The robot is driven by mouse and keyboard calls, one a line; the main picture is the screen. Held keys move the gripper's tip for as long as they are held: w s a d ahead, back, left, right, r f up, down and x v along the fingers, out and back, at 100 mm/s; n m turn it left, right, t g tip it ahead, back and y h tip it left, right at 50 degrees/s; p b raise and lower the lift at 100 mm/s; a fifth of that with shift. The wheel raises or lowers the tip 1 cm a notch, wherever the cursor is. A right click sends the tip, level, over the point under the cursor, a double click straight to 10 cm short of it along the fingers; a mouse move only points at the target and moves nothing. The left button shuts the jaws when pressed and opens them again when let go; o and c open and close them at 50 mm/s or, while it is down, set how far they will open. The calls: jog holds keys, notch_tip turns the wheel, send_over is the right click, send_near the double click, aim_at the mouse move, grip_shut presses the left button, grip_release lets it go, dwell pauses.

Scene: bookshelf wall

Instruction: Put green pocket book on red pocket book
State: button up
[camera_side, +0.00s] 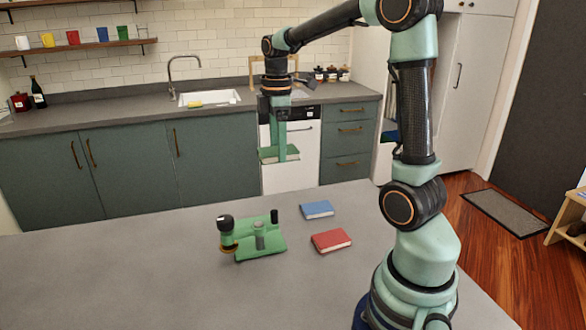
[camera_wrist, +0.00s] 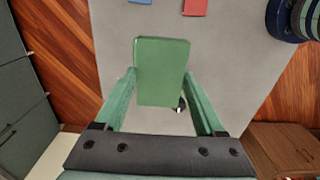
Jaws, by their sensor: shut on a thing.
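My gripper (camera_side: 279,146) is shut on the green pocket book (camera_side: 287,154) and holds it high above the table. In the wrist view the green book (camera_wrist: 162,62) lies between the two fingers of my gripper (camera_wrist: 161,75). The red pocket book (camera_side: 331,241) lies flat on the grey table, apart from my gripper and lower in the side view. Part of the red book (camera_wrist: 195,7) also shows at the top edge of the wrist view.
A blue book (camera_side: 317,210) lies on the table behind the red one. A green fixture with black knobs (camera_side: 262,242) stands left of the red book. The grey table (camera_side: 150,270) is otherwise largely clear. A kitchen counter (camera_side: 120,115) runs behind.

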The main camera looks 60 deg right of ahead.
send_over(331, 237)
jog(key=f, duration=0.1)
notch_tip(331, 237, down, 20)
jog(key=shift+r, duration=0.2)
dwell(0.3)
jog(key=shift+f, duration=0.1)
jog(key=o, duration=1.4)
